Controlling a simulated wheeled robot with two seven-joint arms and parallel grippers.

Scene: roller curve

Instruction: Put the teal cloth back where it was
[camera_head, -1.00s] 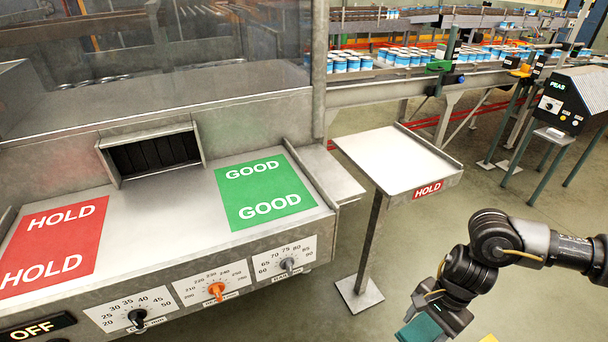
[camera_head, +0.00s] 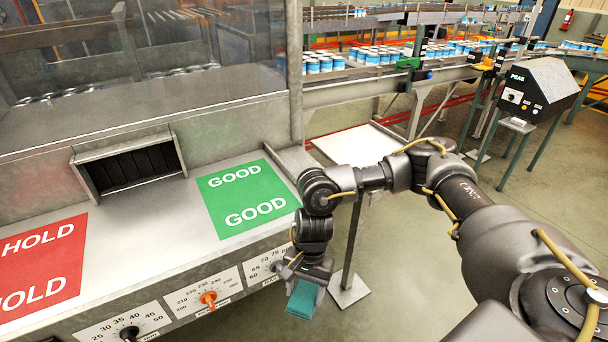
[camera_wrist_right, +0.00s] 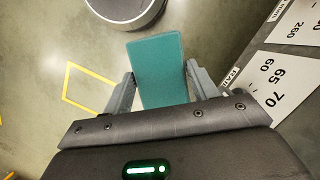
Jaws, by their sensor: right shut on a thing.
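The teal cloth (camera_head: 303,298) shows at the end of my right arm in the head view, in front of the machine's dial panel. In the right wrist view the cloth (camera_wrist_right: 158,72) is a flat teal rectangle between the two fingers. My right gripper (camera_head: 311,278) is shut on it and holds it above the floor, apart from the machine. The gripper's fingers also show in the right wrist view (camera_wrist_right: 158,88). My left gripper is in neither view.
The machine counter carries a green GOOD mat (camera_head: 243,198) and a red HOLD mat (camera_head: 38,262). A white-topped stand (camera_head: 350,146) is partly hidden behind my right arm. A yellow floor outline (camera_wrist_right: 88,72) shows in the wrist view. Cans fill the conveyor (camera_head: 370,58).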

